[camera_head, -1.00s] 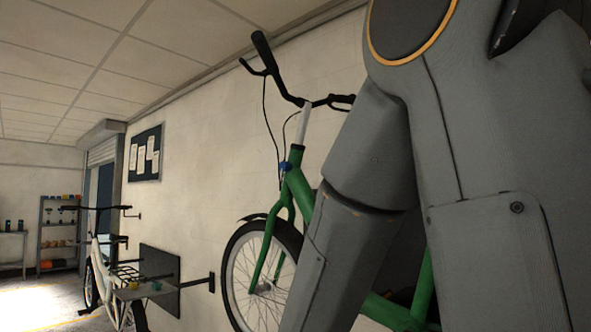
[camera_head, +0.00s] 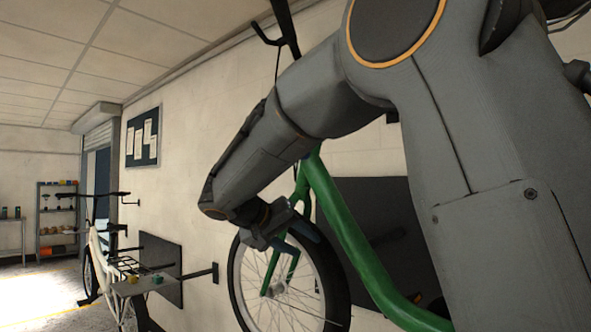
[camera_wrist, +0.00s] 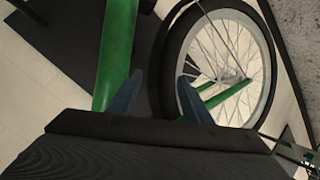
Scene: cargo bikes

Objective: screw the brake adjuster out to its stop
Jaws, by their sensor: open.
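The green bike (camera_head: 345,225) hangs or stands along the wall, its front wheel (camera_head: 240,290) below my arm. Its frame tube (camera_wrist: 117,50) and spoked wheel (camera_wrist: 262,45) also fill the wrist view. I cannot make out the brake adjuster in either current view; my arm covers much of the head tube. My gripper (camera_head: 285,232) is beside the fork, over the top of the wheel. In the wrist view my gripper (camera_wrist: 160,78) has its two dark blue fingers apart, with nothing held between them. The fork (camera_wrist: 215,90) lies beyond the right finger.
A dark panel (camera_head: 385,205) is on the wall behind the green bike. A rack (camera_head: 57,215) stands at the far end. The floor (camera_head: 40,290) at left is clear.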

